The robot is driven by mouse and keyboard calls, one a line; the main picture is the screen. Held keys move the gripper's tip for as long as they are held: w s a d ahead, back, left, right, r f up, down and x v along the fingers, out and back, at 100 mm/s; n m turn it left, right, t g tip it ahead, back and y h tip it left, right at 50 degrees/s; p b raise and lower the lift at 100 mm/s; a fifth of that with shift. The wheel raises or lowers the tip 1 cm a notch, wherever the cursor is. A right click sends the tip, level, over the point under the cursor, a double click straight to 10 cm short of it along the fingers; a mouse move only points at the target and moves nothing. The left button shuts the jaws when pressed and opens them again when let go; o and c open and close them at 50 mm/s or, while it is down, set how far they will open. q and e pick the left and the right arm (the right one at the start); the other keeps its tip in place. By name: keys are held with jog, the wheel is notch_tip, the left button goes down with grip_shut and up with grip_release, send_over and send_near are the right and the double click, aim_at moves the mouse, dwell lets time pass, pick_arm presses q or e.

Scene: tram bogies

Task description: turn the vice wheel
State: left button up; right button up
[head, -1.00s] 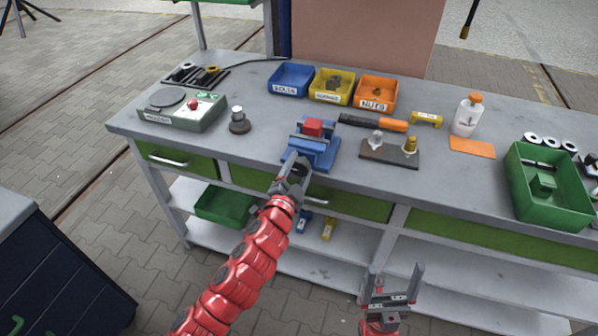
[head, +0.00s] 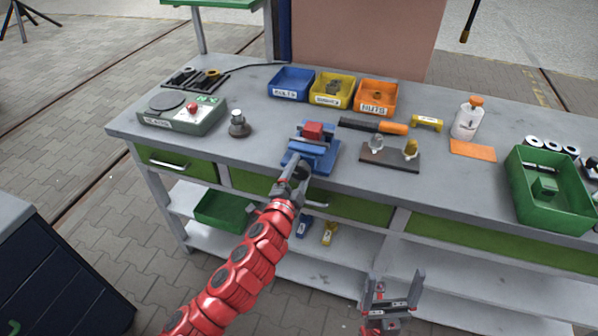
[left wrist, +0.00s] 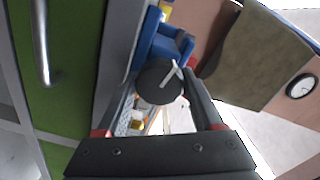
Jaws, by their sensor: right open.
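The blue vice (head: 313,150) with a red block (head: 314,130) in its jaws stands at the bench's front edge. Its dark round wheel (left wrist: 158,82), with a pale bar across it, lies between my left gripper's fingers (left wrist: 160,85) in the left wrist view. In the head view my left gripper (head: 294,174) is at the vice's front, partly hiding the wheel. Its fingers are apart, one on each side of the wheel; whether they press on it I cannot tell. My right gripper (head: 394,285) is open and empty, low in front of the bench.
Blue (head: 291,83), yellow (head: 332,89) and orange (head: 377,96) bins stand behind the vice. A brown plate with fittings (head: 390,155) lies to its right, a scale (head: 182,113) further left.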

pick_arm(q)
jog(key=o, duration=0.3)
jog(key=shift+o, duration=0.2)
jog(key=shift+s+a+f, duration=0.1)
jog(key=shift+s+a, duration=0.15)
jog(key=shift+s, duration=0.2)
jog(key=p+v, duration=0.2)
jog(key=v, duration=1.4)
jog(key=shift+s, duration=0.2)
